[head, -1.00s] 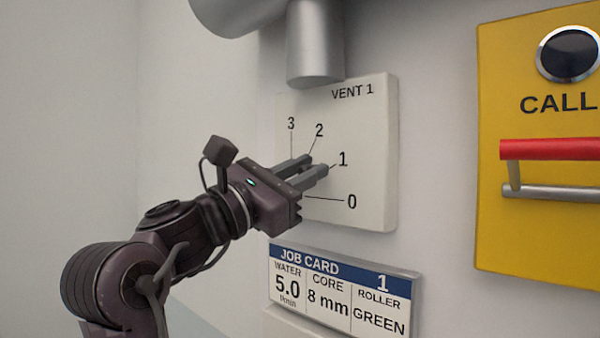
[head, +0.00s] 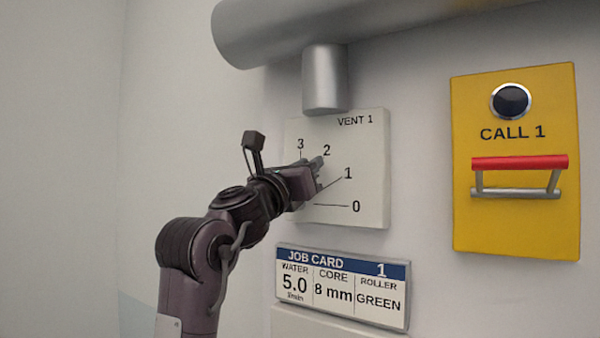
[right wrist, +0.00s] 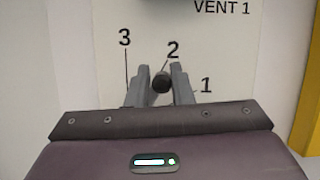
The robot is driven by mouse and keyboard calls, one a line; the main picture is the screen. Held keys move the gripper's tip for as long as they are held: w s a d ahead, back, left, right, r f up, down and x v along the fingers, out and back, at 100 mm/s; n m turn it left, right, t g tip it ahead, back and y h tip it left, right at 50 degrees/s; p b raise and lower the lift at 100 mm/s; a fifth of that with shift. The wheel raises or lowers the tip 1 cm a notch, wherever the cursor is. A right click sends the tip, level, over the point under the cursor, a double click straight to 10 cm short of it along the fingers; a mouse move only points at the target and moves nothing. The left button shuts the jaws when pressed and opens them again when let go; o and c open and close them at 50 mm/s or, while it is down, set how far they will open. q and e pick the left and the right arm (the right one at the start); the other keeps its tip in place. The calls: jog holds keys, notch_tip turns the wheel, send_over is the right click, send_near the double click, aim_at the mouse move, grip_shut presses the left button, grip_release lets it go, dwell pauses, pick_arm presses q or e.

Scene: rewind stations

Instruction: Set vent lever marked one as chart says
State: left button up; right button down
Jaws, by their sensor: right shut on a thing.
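The vent panel (head: 368,150) is a pale plate lettered VENT 1, with marks 0, 1, 2 and 3 around a dial; it also shows in the right wrist view (right wrist: 225,50). My right gripper (head: 313,164) is at the dial, its fingertips by the mark 2. In the right wrist view, its fingers (right wrist: 158,88) are shut on the dark round end of the vent lever (right wrist: 161,82), just below the 2. The rest of the lever is hidden behind my gripper. My left gripper is out of view.
A job card (head: 342,285) below reads water 5.0, core 8 mm, roller green. A grey pipe (head: 325,80) comes down just above the panel. To the right is a yellow CALL 1 panel (head: 515,225) with a button and a red-topped handle. The left wall is bare.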

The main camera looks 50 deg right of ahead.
jog(key=shift+w, duration=0.1)
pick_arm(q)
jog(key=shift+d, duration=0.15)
pick_arm(e)
jog(key=c, duration=1.4)
grip_release()
jog(key=shift+d, duration=0.15)
jog(key=shift+o, duration=0.2)
